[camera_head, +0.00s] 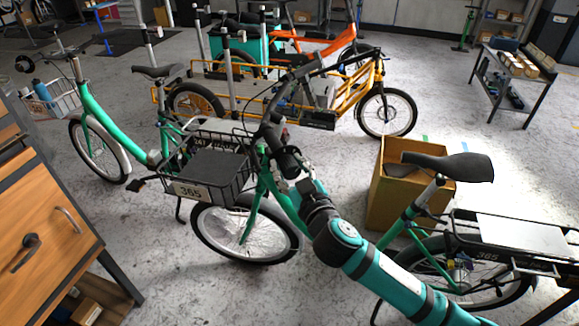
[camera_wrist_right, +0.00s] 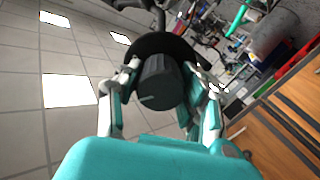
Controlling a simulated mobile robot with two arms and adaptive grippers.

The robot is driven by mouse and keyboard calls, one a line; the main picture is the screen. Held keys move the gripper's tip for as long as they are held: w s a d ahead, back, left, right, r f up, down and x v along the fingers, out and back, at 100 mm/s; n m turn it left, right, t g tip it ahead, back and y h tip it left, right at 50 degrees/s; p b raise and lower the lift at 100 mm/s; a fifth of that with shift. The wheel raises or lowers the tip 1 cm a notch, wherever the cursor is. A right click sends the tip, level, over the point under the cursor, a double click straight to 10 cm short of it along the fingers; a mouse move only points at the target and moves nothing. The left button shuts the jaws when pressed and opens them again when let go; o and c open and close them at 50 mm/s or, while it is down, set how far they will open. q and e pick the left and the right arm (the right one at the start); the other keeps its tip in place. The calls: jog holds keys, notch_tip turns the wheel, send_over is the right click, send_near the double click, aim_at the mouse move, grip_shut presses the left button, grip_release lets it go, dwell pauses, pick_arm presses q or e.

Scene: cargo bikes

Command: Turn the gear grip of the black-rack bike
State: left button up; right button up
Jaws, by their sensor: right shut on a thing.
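The black-rack bike is green, with a black front basket (camera_head: 205,178) and a black rear rack (camera_head: 520,262), both marked 365. Its handlebar end points toward me in the middle of the head view. My right gripper (camera_head: 291,172) reaches up from the lower right to this end. In the right wrist view the dark gear grip (camera_wrist_right: 157,85), with a pale line on it, sits between the two fingers of the right gripper (camera_wrist_right: 163,88). They are shut on it from both sides. My left gripper is not in view.
A cardboard box (camera_head: 392,200) stands behind the bike's saddle (camera_head: 450,165). Another green bike (camera_head: 100,110) is at the left, and a yellow cargo bike (camera_head: 350,92) stands behind. A wooden cabinet (camera_head: 45,215) is at the near left.

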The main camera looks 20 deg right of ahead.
jog(key=n+p, duration=0.1)
jog(key=n, duration=0.3)
jog(key=shift+n+p, duration=0.3)
jog(key=shift+p, duration=0.1)
jog(key=shift+n+p, duration=0.65)
jog(key=shift+n, duration=1.35)
jog(key=o, duration=1.2)
